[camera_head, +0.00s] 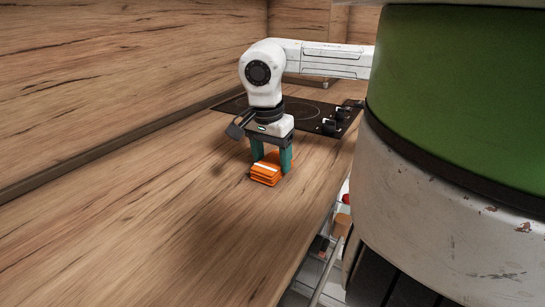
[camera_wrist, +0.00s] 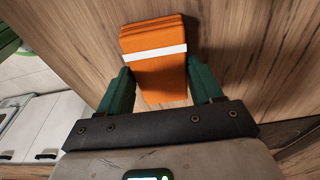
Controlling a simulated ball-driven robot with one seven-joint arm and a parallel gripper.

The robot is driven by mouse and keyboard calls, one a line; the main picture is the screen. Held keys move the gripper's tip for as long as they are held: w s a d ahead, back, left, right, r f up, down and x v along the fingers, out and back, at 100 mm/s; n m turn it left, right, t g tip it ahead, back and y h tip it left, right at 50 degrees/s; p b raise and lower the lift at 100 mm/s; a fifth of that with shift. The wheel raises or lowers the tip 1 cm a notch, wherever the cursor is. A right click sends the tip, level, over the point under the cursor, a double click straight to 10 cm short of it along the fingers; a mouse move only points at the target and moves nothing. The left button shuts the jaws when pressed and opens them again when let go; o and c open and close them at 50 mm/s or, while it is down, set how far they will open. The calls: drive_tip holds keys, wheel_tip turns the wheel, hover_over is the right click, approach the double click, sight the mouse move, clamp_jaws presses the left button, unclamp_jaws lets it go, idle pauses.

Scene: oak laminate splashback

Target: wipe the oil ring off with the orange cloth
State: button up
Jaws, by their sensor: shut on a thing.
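The orange cloth (camera_head: 265,174) is a folded stack with a white stripe, low at the wood counter. It also shows in the wrist view (camera_wrist: 155,72), held between the two green fingers. My gripper (camera_head: 272,164) is shut on the cloth from above; the wrist view shows its fingers (camera_wrist: 163,80) on either side. I cannot tell whether the cloth touches the counter. A faint dark patch (camera_head: 212,198) lies on the counter left of the cloth; I cannot tell if it is the oil ring or a shadow. No clear ring shows in either view.
A black cooktop (camera_head: 302,111) with knobs lies behind my gripper. The wood splashback (camera_head: 110,75) rises at the left and back. The counter (camera_head: 140,230) is clear at the left and front. Its right edge drops to a rail (camera_head: 325,268) and drawers.

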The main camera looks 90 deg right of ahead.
drive_tip(key=shift+r+p, duration=1.3)
drive_tip(key=shift+r, duration=1.1)
